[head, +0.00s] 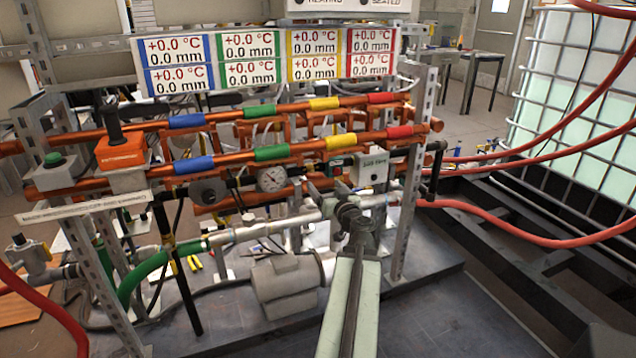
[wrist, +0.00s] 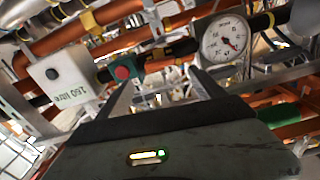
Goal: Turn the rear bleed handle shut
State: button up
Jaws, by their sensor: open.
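My gripper (wrist: 163,92) is open and empty in the wrist view, its two fingers pointing up toward the pipe rack. In the head view my arm reaches up from the bottom, and its end is in front of the lower pipes, right of the gauge. No handle is between the fingers. I cannot tell which part is the rear bleed handle. A black lever (head: 113,124) stands upright on an orange box at the rack's left end. A black bar-shaped handle (head: 436,170) hangs at the right end.
A dial gauge (head: 272,178) and a white box (head: 370,171) sit near my gripper; the gauge (wrist: 226,40) and the box (wrist: 66,76) also show in the wrist view. Copper pipes run across. A grey motor (head: 287,286) stands below. Red hoses (head: 500,225) cross the right side.

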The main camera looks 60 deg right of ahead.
aim_at(317, 176)
jog(key=x, duration=0.7)
jog(key=shift+w+d, duration=0.15)
jog(key=shift+w, duration=0.05)
jog(key=c, duration=1.4)
